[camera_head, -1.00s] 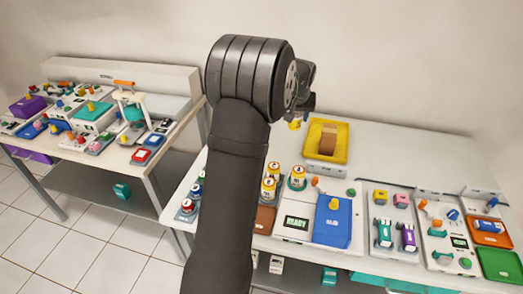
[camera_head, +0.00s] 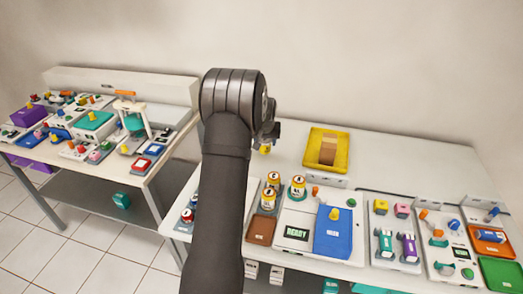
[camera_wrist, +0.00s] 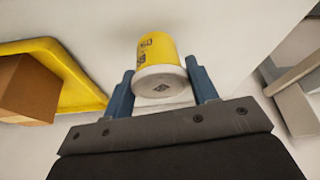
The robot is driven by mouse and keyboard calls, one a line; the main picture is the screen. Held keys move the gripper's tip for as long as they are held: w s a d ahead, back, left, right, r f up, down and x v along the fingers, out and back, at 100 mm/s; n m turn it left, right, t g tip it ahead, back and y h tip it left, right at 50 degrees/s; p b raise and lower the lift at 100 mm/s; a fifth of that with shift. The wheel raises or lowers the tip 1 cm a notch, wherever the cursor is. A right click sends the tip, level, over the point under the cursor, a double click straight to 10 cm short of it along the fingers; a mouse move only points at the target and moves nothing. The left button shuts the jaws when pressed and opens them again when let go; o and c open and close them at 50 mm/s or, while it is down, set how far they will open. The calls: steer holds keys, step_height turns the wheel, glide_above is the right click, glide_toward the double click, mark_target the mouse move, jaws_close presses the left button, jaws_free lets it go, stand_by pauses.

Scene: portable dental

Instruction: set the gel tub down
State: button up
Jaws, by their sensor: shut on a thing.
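My gripper (camera_wrist: 160,74) is shut on the gel tub (camera_wrist: 158,50), a yellow tub with dark lettering and a pale round end facing the camera. The tub sits between the two blue fingers. In the head view only a small yellow part of the tub (camera_head: 265,149) shows below my gripper (camera_head: 269,137), over the back of the right-hand table (camera_head: 385,162). My arm hides part of that area. I cannot tell whether the tub touches the table.
A yellow tray (camera_head: 341,159) with a brown block (camera_head: 328,151) stands right of my gripper. Bare tabletop shows right of the tray. A cluttered second table (camera_head: 165,150) is at left.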

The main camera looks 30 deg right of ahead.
mark_target(261, 149)
steer(key=shift+w+a+f, duration=0.3)
steer(key=shift+w+f, duration=0.2)
steer(key=shift+w, duration=0.3)
steer(key=shift+f, duration=2)
steer(key=o, duration=1)
steer(key=shift+f, duration=0.15)
steer(key=v, duration=1.2)
steer(key=shift+a, duration=0.1)
